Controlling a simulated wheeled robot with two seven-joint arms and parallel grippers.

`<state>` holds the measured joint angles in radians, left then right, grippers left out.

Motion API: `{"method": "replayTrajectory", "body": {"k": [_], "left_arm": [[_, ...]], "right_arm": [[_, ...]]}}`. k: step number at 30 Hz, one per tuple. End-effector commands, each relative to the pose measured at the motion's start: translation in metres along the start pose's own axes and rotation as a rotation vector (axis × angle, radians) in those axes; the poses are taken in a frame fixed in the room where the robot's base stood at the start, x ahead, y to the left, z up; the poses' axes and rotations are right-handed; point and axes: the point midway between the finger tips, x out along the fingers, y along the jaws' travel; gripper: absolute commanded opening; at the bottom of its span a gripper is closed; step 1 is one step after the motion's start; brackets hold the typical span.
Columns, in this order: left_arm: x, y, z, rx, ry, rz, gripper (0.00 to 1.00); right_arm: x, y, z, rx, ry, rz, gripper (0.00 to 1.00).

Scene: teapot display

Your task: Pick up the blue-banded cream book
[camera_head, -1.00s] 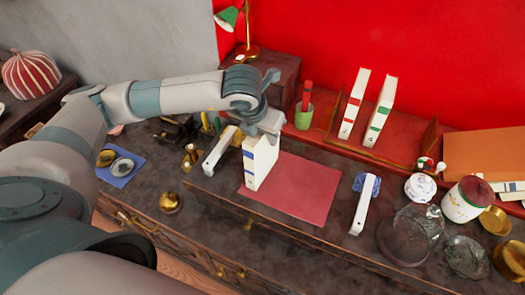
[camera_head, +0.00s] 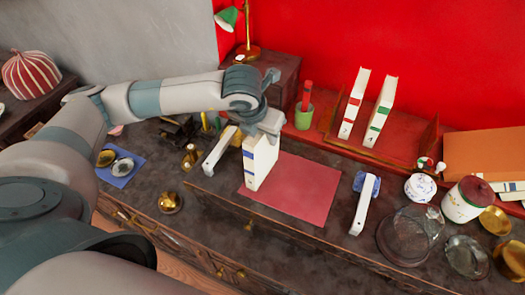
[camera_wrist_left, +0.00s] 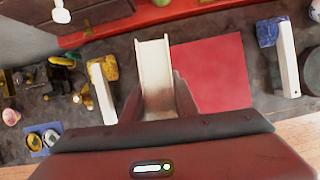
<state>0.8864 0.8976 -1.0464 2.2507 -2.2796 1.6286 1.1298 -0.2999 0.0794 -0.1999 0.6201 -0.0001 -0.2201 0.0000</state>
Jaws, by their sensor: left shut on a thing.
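The blue-banded cream book (camera_head: 259,161) stands upright at the left end of the red mat (camera_head: 312,190). In the left wrist view the cream book (camera_wrist_left: 153,75) shows its top edge between the fingers. My left gripper (camera_head: 264,124) comes down on it from above and is shut on its upper part. The fingers also show in the left wrist view (camera_wrist_left: 157,100), one on each side of the book. The book's lower end looks to be on or very close to the mat; I cannot tell which. My right gripper is not in view.
A white bookend-like piece (camera_head: 220,150) stands close left of the book, another (camera_head: 361,205) right of the mat. A wooden rack (camera_head: 390,150) holds a red-banded book (camera_head: 354,103) and a green-banded book (camera_head: 380,111). A glass dome (camera_head: 409,235) stands at the right. The mat's right part is clear.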

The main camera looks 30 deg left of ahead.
Motion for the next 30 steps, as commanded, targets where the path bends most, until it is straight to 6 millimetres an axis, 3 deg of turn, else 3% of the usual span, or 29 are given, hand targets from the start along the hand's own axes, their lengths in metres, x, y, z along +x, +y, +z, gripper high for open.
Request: {"method": "replayTrajectory", "body": {"k": [20, 30], "left_arm": [[-0.001, 0.000, 0.001, -0.001, -0.002, 0.001, 0.00], [-0.006, 0.001, 0.003, -0.001, -0.002, 0.002, 0.00]], "right_arm": [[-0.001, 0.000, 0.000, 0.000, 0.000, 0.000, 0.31], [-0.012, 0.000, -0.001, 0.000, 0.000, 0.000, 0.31]]}}
